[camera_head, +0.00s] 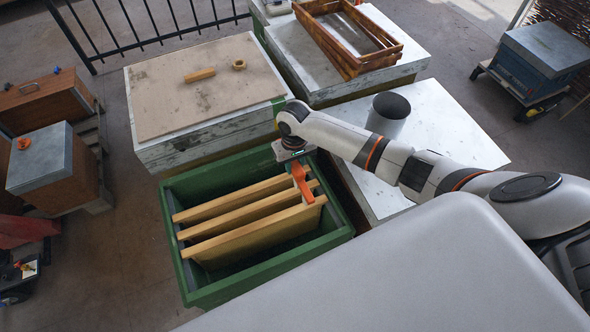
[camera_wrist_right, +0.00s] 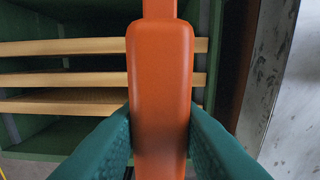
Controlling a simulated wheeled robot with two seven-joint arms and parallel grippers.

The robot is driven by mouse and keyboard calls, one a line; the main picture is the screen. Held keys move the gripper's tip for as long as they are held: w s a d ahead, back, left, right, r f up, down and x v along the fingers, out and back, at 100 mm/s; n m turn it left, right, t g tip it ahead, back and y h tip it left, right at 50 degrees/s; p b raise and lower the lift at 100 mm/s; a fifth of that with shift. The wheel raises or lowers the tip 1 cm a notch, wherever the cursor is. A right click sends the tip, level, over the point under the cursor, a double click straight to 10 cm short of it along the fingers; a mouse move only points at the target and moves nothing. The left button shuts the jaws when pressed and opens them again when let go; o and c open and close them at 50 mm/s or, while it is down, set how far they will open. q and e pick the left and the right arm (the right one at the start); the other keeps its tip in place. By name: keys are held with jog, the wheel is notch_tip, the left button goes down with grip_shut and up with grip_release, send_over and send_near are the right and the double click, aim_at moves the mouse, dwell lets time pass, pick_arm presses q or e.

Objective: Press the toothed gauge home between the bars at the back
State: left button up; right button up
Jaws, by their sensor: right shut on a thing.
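The toothed gauge (camera_head: 303,184) is orange. My right gripper (camera_head: 296,164) is shut on it over the right ends of the bars; in the wrist view the teal fingers clasp the handle (camera_wrist_right: 160,85) from both sides. The back bar (camera_head: 225,200), middle bar (camera_head: 225,219) and front bar (camera_head: 245,236) are pale wood, lying side by side in the green box (camera_head: 190,283). The gauge reaches across the bars near their right ends. Its teeth are hidden, and I cannot tell whether they sit between the bars. My left gripper is not in view.
Behind the box stands a hive with a tan board (camera_head: 205,95), holding a wood block (camera_head: 199,75) and a small ring (camera_head: 239,64). A grey metal can (camera_head: 388,113) stands on the pale top (camera_head: 440,125) to the right. A wooden tray (camera_head: 347,38) lies farther back.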

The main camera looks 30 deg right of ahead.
jog(key=shift+s+d+r, duration=0.1)
jog(key=shift+s+d, duration=0.05)
jog(key=shift+d, duration=0.5)
jog(key=shift+a+r, duration=0.1)
jog(key=shift+a, duration=0.1)
jog(key=shift+r+p, duration=0.1)
jog(key=shift+p, duration=0.6)
notch_tip(320, 180, down, 6)
jog(key=b, duration=0.3)
jog(key=shift+r, duration=0.25)
jog(key=shift+f+b, duration=0.55)
jog(key=shift+f, duration=0.2)
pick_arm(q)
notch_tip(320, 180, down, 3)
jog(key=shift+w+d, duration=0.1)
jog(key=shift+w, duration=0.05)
pick_arm(e)
jog(key=shift+f, duration=0.1)
pick_arm(q)
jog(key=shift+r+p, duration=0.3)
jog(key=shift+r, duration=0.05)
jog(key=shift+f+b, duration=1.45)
jog(key=shift+b, duration=0.05)
pick_arm(e)
jog(key=shift+f, duration=2.35)
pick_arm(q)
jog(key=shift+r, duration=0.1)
pick_arm(e)
jog(key=shift+r, duration=0.1)
